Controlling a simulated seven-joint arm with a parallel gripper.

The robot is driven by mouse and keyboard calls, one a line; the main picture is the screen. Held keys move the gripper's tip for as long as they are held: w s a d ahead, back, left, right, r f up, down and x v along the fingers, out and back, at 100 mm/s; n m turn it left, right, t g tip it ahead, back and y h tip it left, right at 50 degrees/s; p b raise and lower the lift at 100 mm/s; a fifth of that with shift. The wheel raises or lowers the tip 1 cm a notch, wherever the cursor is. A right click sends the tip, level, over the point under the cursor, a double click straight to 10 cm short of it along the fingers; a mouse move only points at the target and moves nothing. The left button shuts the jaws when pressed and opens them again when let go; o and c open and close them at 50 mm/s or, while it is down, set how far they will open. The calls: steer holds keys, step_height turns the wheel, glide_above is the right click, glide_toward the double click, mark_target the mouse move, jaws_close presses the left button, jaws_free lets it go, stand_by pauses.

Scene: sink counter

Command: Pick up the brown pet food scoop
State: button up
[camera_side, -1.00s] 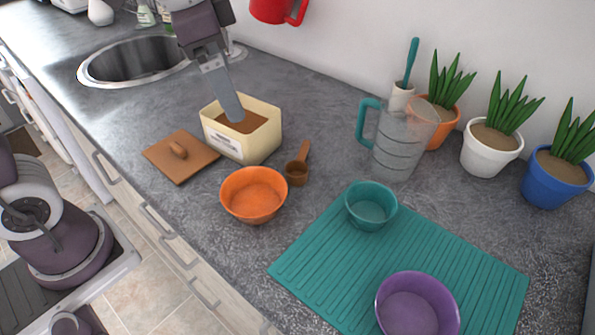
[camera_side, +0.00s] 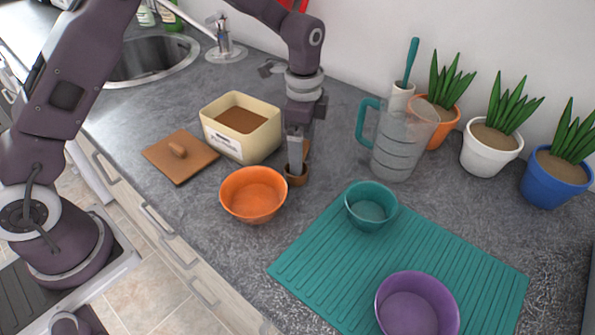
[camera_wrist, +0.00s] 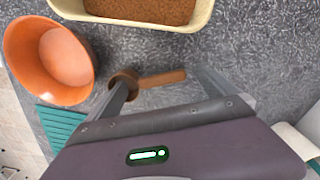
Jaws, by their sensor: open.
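The brown pet food scoop (camera_side: 296,180) lies on the counter between the orange bowl and the glass jug, mostly hidden behind my gripper in the side view. The wrist view shows its round cup and wooden handle (camera_wrist: 162,78). My gripper (camera_side: 296,168) points down right over the scoop. In the wrist view my gripper (camera_wrist: 172,88) is open, with one finger close by the scoop's cup and the other beyond the handle's end. The handle lies across the gap between the fingers. I cannot tell whether a finger touches the scoop.
The orange bowl (camera_side: 253,195) stands close to the left of my gripper. The cream food box (camera_side: 262,146) is behind it, with its brown lid (camera_side: 190,160) beside it. The glass jug (camera_side: 402,150) is to the right. The teal mat (camera_side: 440,262) holds a teal bowl and a purple bowl.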

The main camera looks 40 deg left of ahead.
steer(key=c, duration=1.8)
step_height(320, 180, up, 10)
steer(key=shift+r, duration=0.1)
steer(key=o, duration=1.1)
steer(key=c, duration=1.2)
steer(key=s+a+r+n+y, duration=0.1)
steer(key=a+r+n+y, duration=0.1)
steer(key=a, duration=0.3)
steer(key=s+a+r+n+y, duration=0.2)
steer(key=a+r+n, duration=0.1)
steer(key=a+n, duration=0.2)
steer(key=s+a+r+n+y, duration=0.1)
steer(key=a+r+n, duration=0.1)
steer(key=a+n, duration=0.2)
steer(key=shift+s+a+r+t+y, duration=0.25)
steer(key=shift+a+t+y, duration=0.15)
steer(key=shift+a, duration=0.1)
